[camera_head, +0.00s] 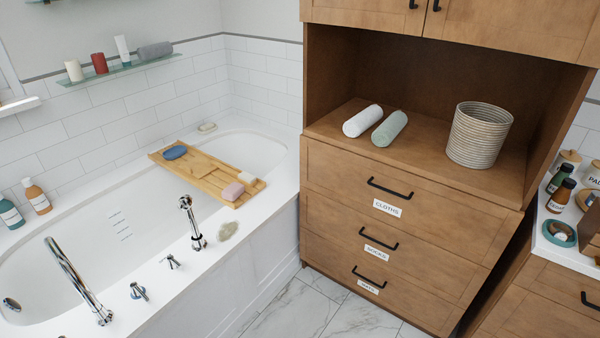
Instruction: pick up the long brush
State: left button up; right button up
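I cannot make out a long brush for certain in the head view. A wooden bath tray (226,178) lies across the white bathtub (75,235). On the tray are a blue oval item (175,152), a pink block (233,191) and a cream block (248,178). A small wooden piece near the middle of the tray is too unclear to name. Neither of my grippers is in view.
A wooden cabinet (325,205) with labelled drawers stands right of the tub. Its open shelf holds two rolled cloths (362,121) (389,128) and a woven basket (479,135). Taps (190,222) and a beige fuzzy item (228,230) occupy the tub rim. Bottles (560,195) crowd the right counter.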

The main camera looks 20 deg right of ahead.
aim_at(246, 179)
jog(key=z, duration=0.15)
jog(key=i+z, duration=0.4)
jog(key=i+j+z, duration=0.1)
jog(key=i+z, duration=0.25)
jog(key=i, duration=0.15)
